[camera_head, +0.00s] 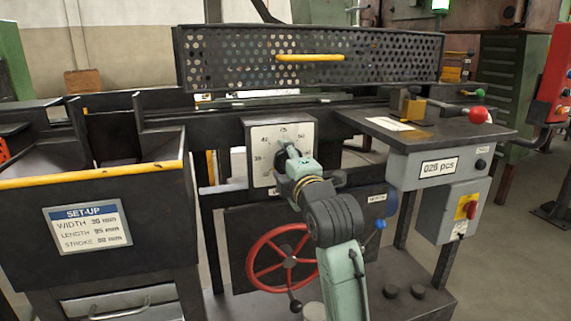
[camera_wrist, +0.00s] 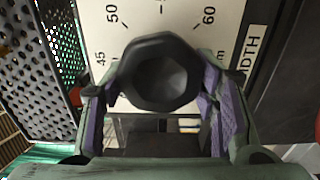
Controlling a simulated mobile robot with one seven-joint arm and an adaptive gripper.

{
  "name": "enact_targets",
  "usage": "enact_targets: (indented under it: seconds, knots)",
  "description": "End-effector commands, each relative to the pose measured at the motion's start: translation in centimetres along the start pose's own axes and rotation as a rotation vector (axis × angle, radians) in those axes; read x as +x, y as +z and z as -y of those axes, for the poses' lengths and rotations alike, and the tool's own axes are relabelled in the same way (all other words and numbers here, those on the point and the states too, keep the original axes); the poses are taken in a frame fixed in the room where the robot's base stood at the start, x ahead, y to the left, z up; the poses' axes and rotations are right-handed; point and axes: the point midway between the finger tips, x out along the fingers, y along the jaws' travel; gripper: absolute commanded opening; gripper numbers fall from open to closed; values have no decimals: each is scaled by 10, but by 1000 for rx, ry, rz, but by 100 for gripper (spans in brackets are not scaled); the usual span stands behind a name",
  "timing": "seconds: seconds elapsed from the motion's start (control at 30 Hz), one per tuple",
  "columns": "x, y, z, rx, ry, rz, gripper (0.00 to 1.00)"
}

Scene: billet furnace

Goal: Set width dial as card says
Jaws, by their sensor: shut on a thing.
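The width dial is a white plate (camera_head: 262,133) on the machine front; its scale also shows in the wrist view (camera_wrist: 180,12), where 45, 50, 60 and part of the word WIDTH are readable. Its black faceted knob (camera_wrist: 160,74) sits between the purple pads of my gripper (camera_wrist: 158,95). In the head view my gripper (camera_head: 293,165) is at the dial, shut on the knob, and covers it. I cannot see where the pointer stands. The set-up card (camera_head: 87,226) on the left bin seems to read width 30 mm, length 95 mm and stroke 80 mm; its digits are small.
A side table (camera_head: 440,130) with a red-knobbed lever (camera_head: 478,115) and a control box with a red switch (camera_head: 466,207) stand to the right. A perforated guard (camera_head: 230,60) with a yellow handle is above.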

Motion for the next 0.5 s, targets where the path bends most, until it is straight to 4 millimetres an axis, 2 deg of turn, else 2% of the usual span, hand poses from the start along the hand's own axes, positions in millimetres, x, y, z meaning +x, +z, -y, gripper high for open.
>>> enact_targets:
  seconds: [0.3, 0.33, 0.5]
  knots:
    - [0, 0, 0, -4, -1, -1, 27]
    - [0, 0, 0, -4, -1, -1, 56]
    - [0, 0, 0, -2, -1, -1, 68]
